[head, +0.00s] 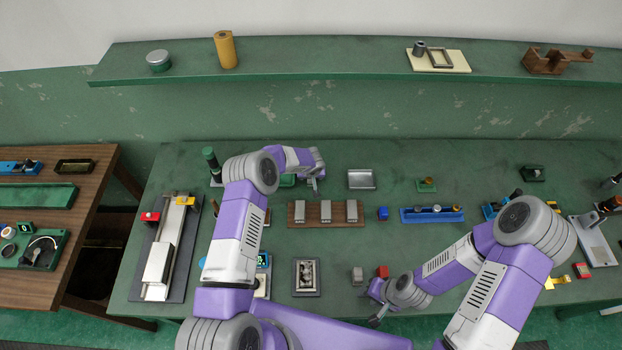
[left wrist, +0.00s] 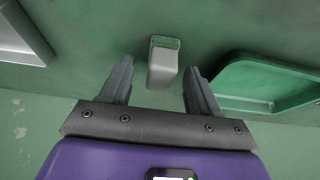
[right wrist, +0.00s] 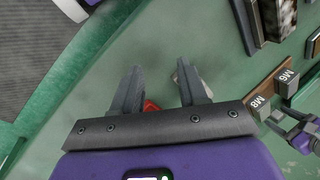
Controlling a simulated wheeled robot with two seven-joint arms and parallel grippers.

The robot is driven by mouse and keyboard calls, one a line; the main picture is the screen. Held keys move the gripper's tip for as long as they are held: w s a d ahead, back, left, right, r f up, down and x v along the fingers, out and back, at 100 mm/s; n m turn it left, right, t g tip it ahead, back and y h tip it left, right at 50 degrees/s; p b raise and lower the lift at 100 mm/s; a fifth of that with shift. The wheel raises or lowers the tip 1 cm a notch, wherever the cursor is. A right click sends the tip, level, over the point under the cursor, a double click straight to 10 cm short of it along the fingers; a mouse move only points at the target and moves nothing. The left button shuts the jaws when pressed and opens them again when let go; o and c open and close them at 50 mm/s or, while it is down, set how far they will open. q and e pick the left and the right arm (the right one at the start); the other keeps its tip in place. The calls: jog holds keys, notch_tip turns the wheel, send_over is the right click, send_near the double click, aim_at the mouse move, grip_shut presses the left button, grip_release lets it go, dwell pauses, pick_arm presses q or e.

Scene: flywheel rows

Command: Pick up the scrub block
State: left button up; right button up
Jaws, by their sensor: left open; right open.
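The scrub block, a light grey block with a green textured end (left wrist: 163,62), stands out in the left wrist view. It lies between and a little beyond the fingertips of my left gripper (left wrist: 160,82), which is open and empty. In the head view my left gripper (head: 314,186) is over the back middle of the bench, and I cannot make out the block beside it. My right gripper (head: 376,316) is open near the bench's front edge. In the right wrist view its fingers (right wrist: 158,82) are apart, with a red thing (right wrist: 151,106) partly showing between them.
A green tray (left wrist: 265,85) is right of the scrub block, and a metal tray (head: 361,179) is on its other side. A board with grey blocks (head: 326,222) lies in front. A small grey block (head: 357,274) and a red block (head: 382,271) are near my right gripper.

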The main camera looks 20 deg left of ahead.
pick_arm(q)
jog(key=shift+w+f, duration=0.15)
jog(key=shift+f, duration=0.35)
pick_arm(e)
jog(key=shift+f, duration=0.35)
pick_arm(q)
jog(key=shift+r, duration=0.1)
pick_arm(e)
jog(key=shift+r, duration=0.1)
pick_arm(q)
jog(key=shift+c, duration=0.3)
jog(key=c, duration=1)
jog(key=shift+r, duration=0.1)
notch_tip(320, 180, up, 10)
jog(key=p, duration=0.2)
jog(key=shift+p, duration=0.35)
pick_arm(e)
notch_tip(320, 180, up, 3)
jog(key=shift+f, duration=0.1)
